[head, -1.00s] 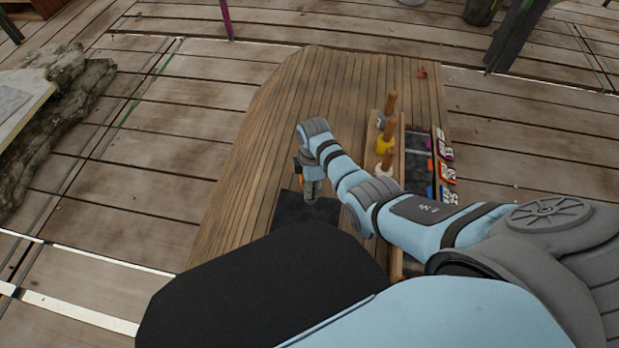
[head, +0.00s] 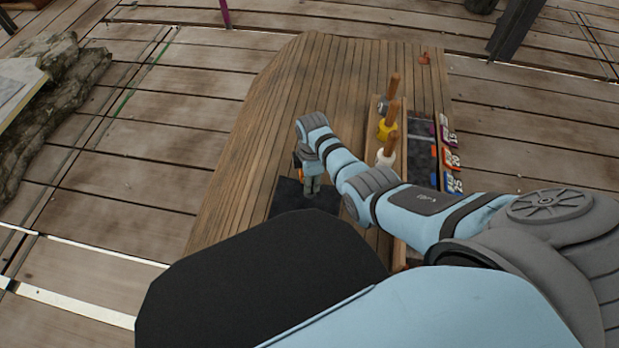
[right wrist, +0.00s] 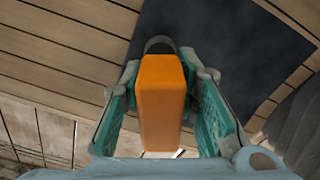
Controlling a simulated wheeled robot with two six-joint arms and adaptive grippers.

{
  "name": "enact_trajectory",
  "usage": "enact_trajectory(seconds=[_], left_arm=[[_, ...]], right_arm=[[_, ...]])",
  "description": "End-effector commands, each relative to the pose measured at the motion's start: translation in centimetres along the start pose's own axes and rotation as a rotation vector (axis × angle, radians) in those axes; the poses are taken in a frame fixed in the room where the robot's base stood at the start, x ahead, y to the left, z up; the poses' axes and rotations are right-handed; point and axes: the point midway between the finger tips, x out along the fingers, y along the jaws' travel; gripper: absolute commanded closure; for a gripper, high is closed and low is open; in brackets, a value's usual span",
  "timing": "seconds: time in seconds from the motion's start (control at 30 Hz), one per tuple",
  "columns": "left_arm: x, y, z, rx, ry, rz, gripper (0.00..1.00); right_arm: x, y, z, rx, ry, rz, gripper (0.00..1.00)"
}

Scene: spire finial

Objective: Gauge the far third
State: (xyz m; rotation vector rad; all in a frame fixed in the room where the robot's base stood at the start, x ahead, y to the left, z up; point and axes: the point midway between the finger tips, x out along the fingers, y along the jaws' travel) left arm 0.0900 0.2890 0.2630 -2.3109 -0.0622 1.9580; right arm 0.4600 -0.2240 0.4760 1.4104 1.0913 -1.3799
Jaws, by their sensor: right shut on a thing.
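My right gripper (head: 312,188) is over the dark square mat (head: 290,200) on the plank table. In the right wrist view it (right wrist: 165,115) is shut on an orange block-like piece (right wrist: 162,100), which stands between the two green fingers. A dark rounded part shows at the far end of the orange piece. Whether the piece touches the mat cannot be told. A wooden rack holds three upright wooden-handled pieces in a row: the far one with a grey collar (head: 383,106), the middle one yellow (head: 386,130), the near one white (head: 385,158). My left gripper is not in view.
Right of the rack lies a dark tray (head: 421,128) with several coloured number tags (head: 451,160) along its edge. A small orange-red object (head: 425,57) sits at the table's far right corner. The table's left half (head: 270,120) is clear. My right arm hides the rack's near end.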

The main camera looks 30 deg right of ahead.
Motion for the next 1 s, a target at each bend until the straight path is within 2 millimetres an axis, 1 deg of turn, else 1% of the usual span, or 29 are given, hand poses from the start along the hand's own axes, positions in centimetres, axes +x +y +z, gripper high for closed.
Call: enact_trajectory(seconds=[0.1, 0.13, 0.23, 0.27, 0.53, 0.67, 0.77, 0.9, 1.0], left_arm=[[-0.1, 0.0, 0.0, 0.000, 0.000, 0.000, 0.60], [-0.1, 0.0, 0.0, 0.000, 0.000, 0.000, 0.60], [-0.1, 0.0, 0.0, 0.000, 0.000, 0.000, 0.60], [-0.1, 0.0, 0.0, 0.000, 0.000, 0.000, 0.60], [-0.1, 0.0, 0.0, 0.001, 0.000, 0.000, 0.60], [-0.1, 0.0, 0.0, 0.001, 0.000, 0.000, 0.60], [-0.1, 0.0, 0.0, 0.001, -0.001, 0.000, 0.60], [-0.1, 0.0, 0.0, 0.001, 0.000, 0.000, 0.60], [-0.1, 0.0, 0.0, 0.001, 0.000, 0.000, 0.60]], right_arm=[[-0.1, 0.0, 0.0, 0.000, 0.000, 0.000, 1.00], [-0.1, 0.0, 0.0, 0.000, 0.000, 0.000, 0.67], [-0.1, 0.0, 0.0, 0.000, 0.000, 0.000, 0.51], [-0.1, 0.0, 0.0, 0.000, 0.000, 0.000, 0.48], [-0.1, 0.0, 0.0, 0.000, 0.000, 0.000, 0.48], [-1.1, 0.1, 0.0, 0.000, 0.000, 0.001, 0.48], [-3.1, 0.1, 0.0, 0.000, 0.001, 0.004, 0.48], [-7.3, 0.2, 0.0, -0.001, 0.001, 0.006, 0.48], [-9.8, 0.1, 0.0, -0.001, 0.000, 0.004, 0.48]])
